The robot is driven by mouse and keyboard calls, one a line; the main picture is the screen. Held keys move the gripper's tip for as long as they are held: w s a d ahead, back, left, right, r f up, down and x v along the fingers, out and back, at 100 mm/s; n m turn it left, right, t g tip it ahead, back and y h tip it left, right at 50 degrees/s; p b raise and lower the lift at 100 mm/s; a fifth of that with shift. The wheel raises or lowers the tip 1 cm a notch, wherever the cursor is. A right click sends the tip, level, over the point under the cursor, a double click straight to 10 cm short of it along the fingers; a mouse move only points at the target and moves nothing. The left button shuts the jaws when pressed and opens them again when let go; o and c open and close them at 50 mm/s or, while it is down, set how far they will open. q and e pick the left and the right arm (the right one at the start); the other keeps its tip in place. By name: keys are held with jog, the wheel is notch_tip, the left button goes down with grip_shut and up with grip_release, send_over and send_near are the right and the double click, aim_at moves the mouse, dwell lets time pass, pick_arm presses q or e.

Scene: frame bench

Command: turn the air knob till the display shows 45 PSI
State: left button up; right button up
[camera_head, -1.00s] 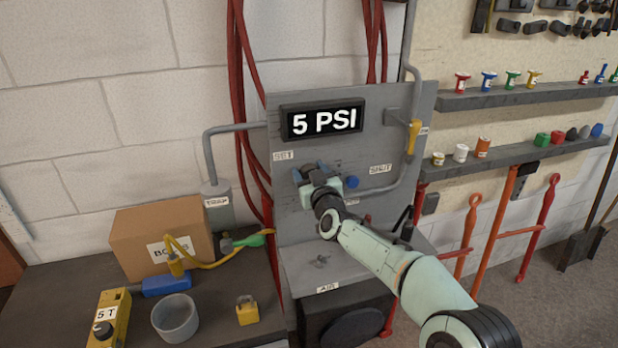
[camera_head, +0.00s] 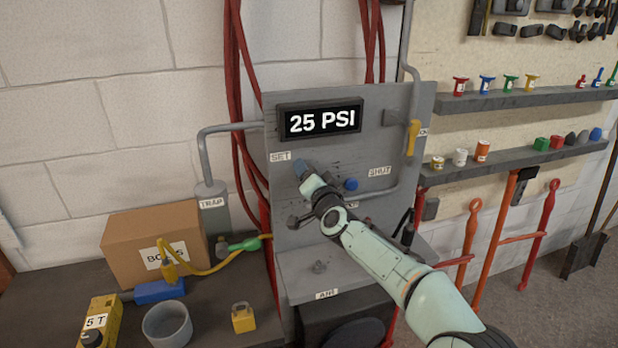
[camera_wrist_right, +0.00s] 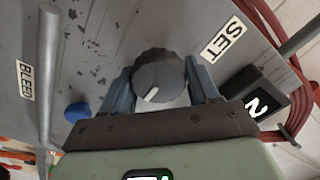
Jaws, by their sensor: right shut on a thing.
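The display (camera_head: 320,120) on the grey panel reads 25 PSI. The air knob (camera_wrist_right: 158,76) is a dark round knob with a white pointer mark, beside the SET label (camera_wrist_right: 226,40) in the right wrist view. My right gripper (camera_wrist_right: 160,82) is shut on this knob, one blue-grey finger on each side. In the head view my right gripper (camera_head: 301,169) is at the panel just below the SET label, and it hides the knob there. My left gripper is not in view.
A blue button (camera_head: 351,185) sits on the panel right of my right gripper. A yellow-handled valve (camera_head: 413,137) and grey pipe are at the panel's right. A cardboard box (camera_head: 150,238), a grey cup (camera_head: 167,323) and a yellow padlock (camera_head: 243,315) stand on the bench at left.

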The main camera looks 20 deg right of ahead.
jog(key=m+b, duration=0.1)
jog(key=m, duration=0.3)
jog(key=shift+d+f+m, duration=0.1)
jog(key=shift+m, duration=0.2)
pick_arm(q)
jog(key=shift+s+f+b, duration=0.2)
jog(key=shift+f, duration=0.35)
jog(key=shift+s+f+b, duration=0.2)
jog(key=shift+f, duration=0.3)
pick_arm(e)
jog(key=shift+m, duration=1.9)
jog(key=o, duration=1)
jog(key=shift+f, duration=0.1)
jog(key=shift+c, duration=0.2)
jog(key=shift+s+b, duration=0.35)
jog(key=shift+s, duration=0.05)
pick_arm(q)
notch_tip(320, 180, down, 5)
jog(key=b, duration=0.4)
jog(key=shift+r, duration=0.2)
pick_arm(e)
jog(key=s, duration=1.2)
jog(key=shift+s+d, duration=0.2)
jog(key=shift+s, duration=0.1)
